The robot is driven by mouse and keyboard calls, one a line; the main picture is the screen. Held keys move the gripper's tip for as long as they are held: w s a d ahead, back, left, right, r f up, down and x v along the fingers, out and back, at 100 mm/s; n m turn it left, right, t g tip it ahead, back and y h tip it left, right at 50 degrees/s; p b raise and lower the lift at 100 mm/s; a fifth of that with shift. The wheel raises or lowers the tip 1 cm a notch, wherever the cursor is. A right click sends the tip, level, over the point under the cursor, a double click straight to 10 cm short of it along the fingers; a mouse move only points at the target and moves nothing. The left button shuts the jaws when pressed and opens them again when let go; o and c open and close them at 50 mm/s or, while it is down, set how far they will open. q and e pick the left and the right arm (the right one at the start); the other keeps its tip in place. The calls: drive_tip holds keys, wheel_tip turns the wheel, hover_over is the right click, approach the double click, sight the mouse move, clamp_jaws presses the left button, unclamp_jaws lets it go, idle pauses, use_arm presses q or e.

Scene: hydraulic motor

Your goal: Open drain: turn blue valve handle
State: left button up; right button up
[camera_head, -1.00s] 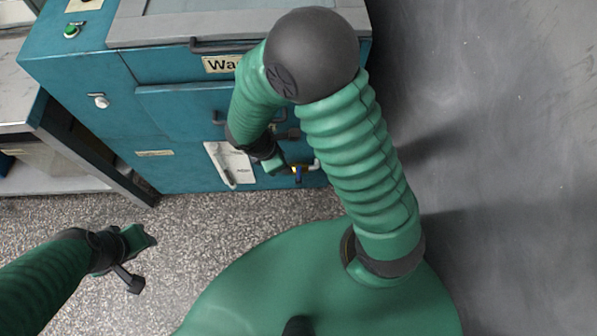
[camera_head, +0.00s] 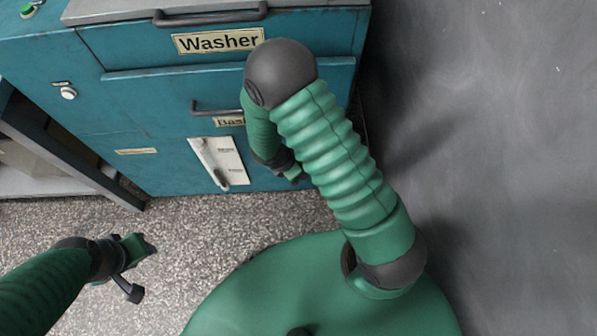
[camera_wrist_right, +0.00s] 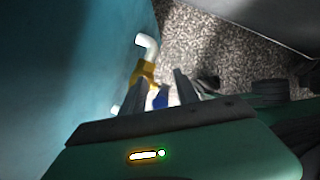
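The blue valve handle (camera_wrist_right: 160,98) shows in the right wrist view, below a brass valve body (camera_wrist_right: 146,72) with a white pipe elbow (camera_wrist_right: 147,45). My right gripper (camera_wrist_right: 161,82) has its two grey fingers apart. The blue handle appears between them, with gaps visible; contact is unclear. In the head view my right gripper (camera_head: 292,172) is low at the washer's front, partly behind my arm. The valve is hidden there. My left gripper (camera_head: 137,268) is open and empty above the floor at the left.
The teal washer (camera_head: 160,110) fills the back, with a drawer handle (camera_head: 215,108) and a white plate with a lever (camera_head: 218,162). A shelf unit (camera_head: 60,160) stands at the left. A grey wall (camera_head: 490,150) bounds the right. Speckled floor (camera_head: 200,225) is clear in front.

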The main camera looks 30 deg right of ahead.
drive_tip(key=shift+a, duration=0.3)
drive_tip(key=shift+d+f, duration=0.1)
drive_tip(key=shift+d, duration=0.1)
clamp_jaws()
drive_tip(key=shift+a, duration=0.1)
idle(0.9)
